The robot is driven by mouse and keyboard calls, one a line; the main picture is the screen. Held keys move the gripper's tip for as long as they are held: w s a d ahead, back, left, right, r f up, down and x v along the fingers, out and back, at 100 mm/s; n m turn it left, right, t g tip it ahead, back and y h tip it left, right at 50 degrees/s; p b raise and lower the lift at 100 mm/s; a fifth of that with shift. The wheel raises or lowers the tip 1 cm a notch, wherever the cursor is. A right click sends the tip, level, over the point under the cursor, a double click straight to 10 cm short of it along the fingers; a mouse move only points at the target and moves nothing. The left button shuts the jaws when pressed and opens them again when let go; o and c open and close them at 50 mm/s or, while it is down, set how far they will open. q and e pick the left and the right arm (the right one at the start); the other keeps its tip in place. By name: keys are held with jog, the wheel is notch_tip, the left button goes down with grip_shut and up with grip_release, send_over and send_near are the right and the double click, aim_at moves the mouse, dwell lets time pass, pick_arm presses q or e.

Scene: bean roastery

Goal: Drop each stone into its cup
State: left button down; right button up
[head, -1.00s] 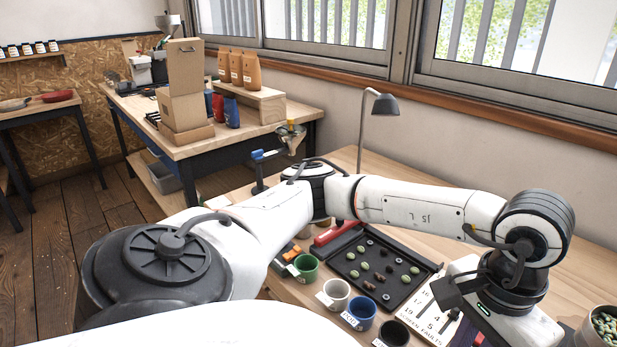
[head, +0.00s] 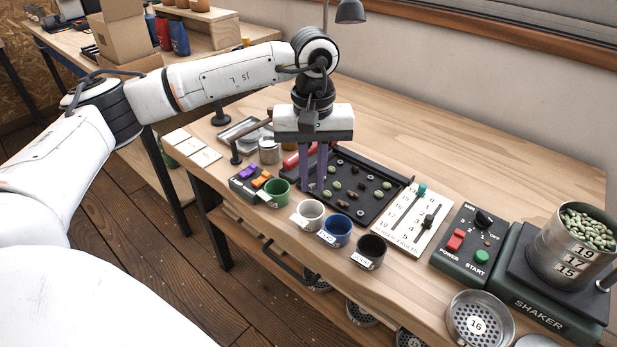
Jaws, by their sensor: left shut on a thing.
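My left gripper (head: 314,187) points straight down with its purple fingers at the left part of the black tray (head: 394,201). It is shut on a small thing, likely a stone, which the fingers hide. Several green beans and dark pieces lie spread in the tray; which of them are stones is too small to tell. In front of the tray stand a green cup (head: 277,193), a white cup (head: 308,216), a blue cup (head: 337,231) and a black cup (head: 370,251), with label cards on their fronts. My right gripper is out of view.
A white slider board (head: 412,222) lies right of the tray. Beyond it are a control box (head: 468,243) and a shaker (head: 545,300) with a bean-filled sieve (head: 572,245). A lamp (head: 350,11) stands behind. The back right of the table is clear.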

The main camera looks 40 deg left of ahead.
aim_at(311, 189)
pick_arm(q)
jog(key=shift+w+a+f, duration=0.15)
jog(key=shift+w+a, duration=0.05)
jog(key=shift+a, duration=0.1)
jog(key=shift+f, duration=0.15)
jog(key=shift+f+b, duration=1.3)
jog(key=shift+f, duration=0.3)
jog(key=shift+f+b, duration=0.5)
jog(key=shift+f, duration=0.25)
jog(key=shift+d, duration=0.1)
